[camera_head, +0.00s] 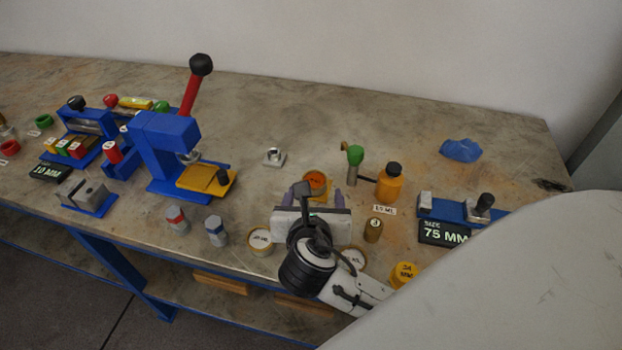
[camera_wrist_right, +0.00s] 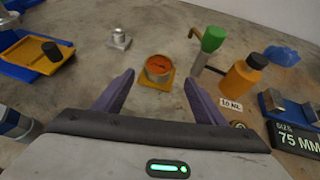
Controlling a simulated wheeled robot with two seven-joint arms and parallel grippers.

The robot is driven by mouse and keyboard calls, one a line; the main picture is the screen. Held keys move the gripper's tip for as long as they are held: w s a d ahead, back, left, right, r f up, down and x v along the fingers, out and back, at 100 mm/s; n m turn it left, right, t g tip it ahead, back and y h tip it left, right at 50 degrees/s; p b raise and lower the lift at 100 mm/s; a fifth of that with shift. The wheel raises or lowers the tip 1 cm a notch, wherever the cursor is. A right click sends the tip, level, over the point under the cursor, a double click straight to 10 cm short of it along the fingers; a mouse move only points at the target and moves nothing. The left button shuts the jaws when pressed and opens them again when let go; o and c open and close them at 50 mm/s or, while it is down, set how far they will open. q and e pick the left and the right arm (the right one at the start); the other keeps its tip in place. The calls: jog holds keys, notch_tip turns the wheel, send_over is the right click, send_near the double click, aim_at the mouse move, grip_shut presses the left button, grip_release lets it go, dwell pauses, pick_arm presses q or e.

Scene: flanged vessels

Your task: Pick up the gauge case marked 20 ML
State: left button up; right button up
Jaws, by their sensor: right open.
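I cannot make out a 20 ML mark in either view. A round metal case with an orange inside (camera_head: 316,182) sits on a yellow base; it also shows in the right wrist view (camera_wrist_right: 159,66). My right gripper (camera_head: 325,194) is open and empty, with its purple fingers pointing toward this case from the near side. In the right wrist view its fingertips (camera_wrist_right: 159,78) stand to the left and right of the case, apart from it. The gripper body hides part of the bench below. My left gripper is not in view.
Right of the case stand a green-topped tool (camera_head: 355,155) and an orange bottle (camera_head: 389,183) beside a small ML label (camera_head: 384,210). A blue fixture (camera_head: 452,211) has a 75 MM sign. A blue press (camera_head: 165,140) stands left. Bare bench lies behind the case.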

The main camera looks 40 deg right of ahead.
aim_at(315, 183)
jog(key=shift+r+x, duration=0.2)
jog(key=shift+x, duration=2.95)
jog(key=shift+w, duration=0.15)
jog(key=c, duration=1.3)
